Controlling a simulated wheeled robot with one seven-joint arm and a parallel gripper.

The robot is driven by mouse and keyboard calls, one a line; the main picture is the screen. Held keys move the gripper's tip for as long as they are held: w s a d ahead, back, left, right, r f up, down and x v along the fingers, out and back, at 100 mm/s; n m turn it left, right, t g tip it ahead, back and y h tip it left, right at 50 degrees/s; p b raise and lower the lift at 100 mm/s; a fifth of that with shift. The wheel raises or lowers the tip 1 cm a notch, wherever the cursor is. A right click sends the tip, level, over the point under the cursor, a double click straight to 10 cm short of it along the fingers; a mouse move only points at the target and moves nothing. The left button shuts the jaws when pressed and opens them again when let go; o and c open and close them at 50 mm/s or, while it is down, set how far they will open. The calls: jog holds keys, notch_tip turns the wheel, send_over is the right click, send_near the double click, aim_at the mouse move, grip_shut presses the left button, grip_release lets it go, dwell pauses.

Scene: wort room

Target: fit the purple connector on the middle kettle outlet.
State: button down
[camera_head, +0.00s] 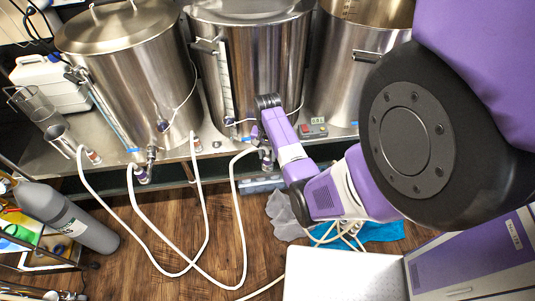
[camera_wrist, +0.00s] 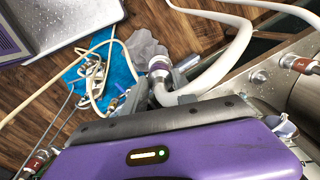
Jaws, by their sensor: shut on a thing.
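Three steel kettles stand in a row. The middle kettle (camera_head: 262,60) is partly covered by my arm, and I cannot clearly make out its outlet behind my gripper. My gripper (camera_head: 264,146) is low at the front of this kettle, pointing toward it. It is shut on what appears to be the purple connector (camera_head: 267,162), at the end of a white hose.
The right kettle (camera_head: 350,70) is open. White hoses (camera_head: 205,275) loop over the wooden floor. A small red-lit controller (camera_head: 313,131) sits on the bench.

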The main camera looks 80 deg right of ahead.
jog(key=shift+f, duration=0.3)
jog(key=c, duration=0.9)
grip_release()
jog(key=shift+r, duration=0.1)
notch_tip(320, 180, up, 8)
jog(key=shift+f, duration=0.15)
